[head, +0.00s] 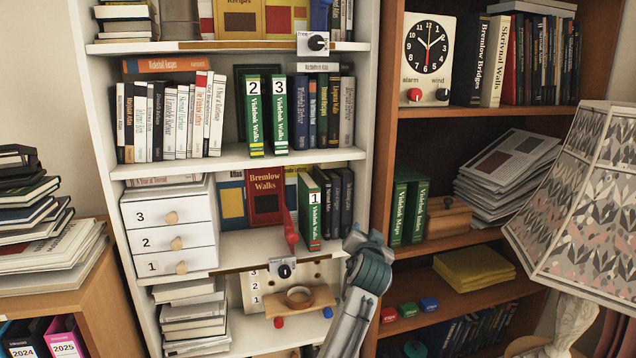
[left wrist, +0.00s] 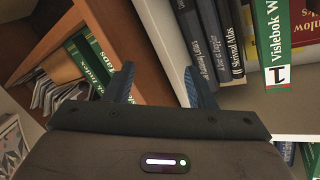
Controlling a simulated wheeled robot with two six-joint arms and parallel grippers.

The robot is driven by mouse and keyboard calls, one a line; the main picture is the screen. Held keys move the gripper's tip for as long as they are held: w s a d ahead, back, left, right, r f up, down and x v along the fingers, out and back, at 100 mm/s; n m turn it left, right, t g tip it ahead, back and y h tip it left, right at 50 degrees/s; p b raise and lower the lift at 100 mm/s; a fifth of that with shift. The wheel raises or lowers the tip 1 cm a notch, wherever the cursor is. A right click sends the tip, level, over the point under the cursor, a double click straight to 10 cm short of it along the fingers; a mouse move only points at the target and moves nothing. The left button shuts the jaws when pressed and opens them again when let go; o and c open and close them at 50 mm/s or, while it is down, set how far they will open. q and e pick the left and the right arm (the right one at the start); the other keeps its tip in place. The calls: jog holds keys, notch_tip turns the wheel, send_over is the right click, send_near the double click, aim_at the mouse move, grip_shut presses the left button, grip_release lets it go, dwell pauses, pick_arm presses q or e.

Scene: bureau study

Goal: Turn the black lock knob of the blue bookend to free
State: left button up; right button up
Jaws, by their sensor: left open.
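The blue bookend (head: 320,15) stands on the top shelf of the white bookcase, cut by the upper edge of the head view. Below it, on the shelf's front edge, is a white plate (head: 304,45) with a black lock knob (head: 318,42); small lettering reading "free" shows at its upper left. My left gripper (head: 366,236) is well below and right of that knob, by the upright between the two bookcases. It also shows in the left wrist view (left wrist: 161,84), open, with nothing held between its fingers. My right gripper is not in view.
A red bookend (head: 290,228) with another black knob (head: 285,270) is on a lower shelf, left of my gripper. A green book numbered 1 (head: 312,212) stands close by. A brown bookcase with a clock (head: 428,50) and a lamp shade (head: 575,200) are at right.

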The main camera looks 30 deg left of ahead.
pick_arm(q)
jog(key=s+a+r+n+t+y+p, duration=0.1)
jog(key=s+r+n+y, duration=0.2)
jog(key=r, duration=1.8)
jog(key=n+y+p, duration=0.2)
jog(key=n+y, duration=0.2)
jog(key=y, duration=0.2)
send_near(317, 46)
jog(key=p+x, duration=0.5)
jog(key=x, duration=0.3)
jog(key=shift+w+a+r, duration=0.1)
jog(key=shift+a+r, duration=0.15)
jog(key=shift+r, duration=0.1)
jog(key=shift+w+a, duration=0.2)
jog(key=shift+w, duration=0.05)
jog(key=shift+w+a, duration=0.15)
jog(key=shift+w, duration=0.1)
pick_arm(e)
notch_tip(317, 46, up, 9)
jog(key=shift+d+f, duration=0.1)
